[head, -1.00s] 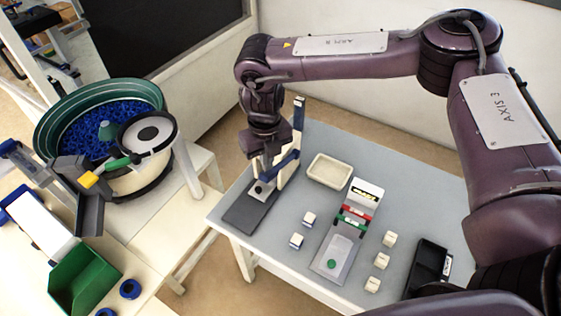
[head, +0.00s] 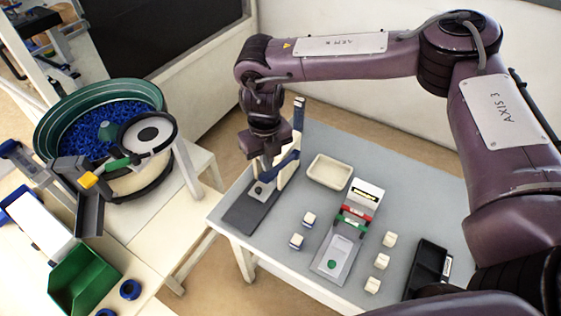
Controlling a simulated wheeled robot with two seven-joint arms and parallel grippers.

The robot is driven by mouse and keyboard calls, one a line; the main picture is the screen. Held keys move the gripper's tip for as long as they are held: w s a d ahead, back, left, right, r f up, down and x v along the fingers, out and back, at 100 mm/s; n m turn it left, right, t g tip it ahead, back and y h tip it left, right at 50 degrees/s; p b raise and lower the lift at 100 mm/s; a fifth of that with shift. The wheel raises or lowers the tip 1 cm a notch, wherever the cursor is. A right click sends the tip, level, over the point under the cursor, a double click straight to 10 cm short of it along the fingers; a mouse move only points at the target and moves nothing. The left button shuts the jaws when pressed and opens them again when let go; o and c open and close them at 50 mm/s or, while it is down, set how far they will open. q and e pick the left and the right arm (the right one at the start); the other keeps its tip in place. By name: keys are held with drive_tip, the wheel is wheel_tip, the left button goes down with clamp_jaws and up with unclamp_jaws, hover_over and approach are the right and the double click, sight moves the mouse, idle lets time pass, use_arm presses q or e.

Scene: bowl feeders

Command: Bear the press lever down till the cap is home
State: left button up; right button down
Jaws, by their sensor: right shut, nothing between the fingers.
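The press (head: 247,214) stands at the left end of the grey table, with a dark base plate and a pale upright with a blue top. Its blue lever (head: 288,160) slopes down from the upright toward the left. A small pale part (head: 262,188) sits on the base below the lever; whether a cap is seated on it is too small to tell. My right gripper (head: 268,165) is shut and empty, pointing down at the lever's free end. Contact with the lever cannot be made out. My left gripper is not in view.
A cream tray (head: 329,171) lies right of the press. A grey fixture (head: 338,252) with red and green parts stands mid-table, with several small white blocks (head: 382,261) around it. A black bin (head: 424,270) is at the right. A green bowl feeder (head: 97,122) stands at left.

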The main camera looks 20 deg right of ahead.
drive_tip(key=shift+f, duration=0.1)
idle(0.6)
drive_tip(key=shift+f+b, duration=1.2)
drive_tip(key=shift+f, duration=0.9)
drive_tip(key=shift+s+a+f+b, duration=0.15)
drive_tip(key=shift+f+b, duration=0.15)
drive_tip(key=shift+f, duration=0.25)
drive_tip(key=shift+s+a+f+b, duration=0.1)
drive_tip(key=shift+f+b, duration=0.2)
drive_tip(key=shift+f, duration=0.2)
drive_tip(key=shift+s+a+f+b, duration=0.15)
drive_tip(key=shift+f+b, duration=0.15)
drive_tip(key=shift+f, duration=0.25)
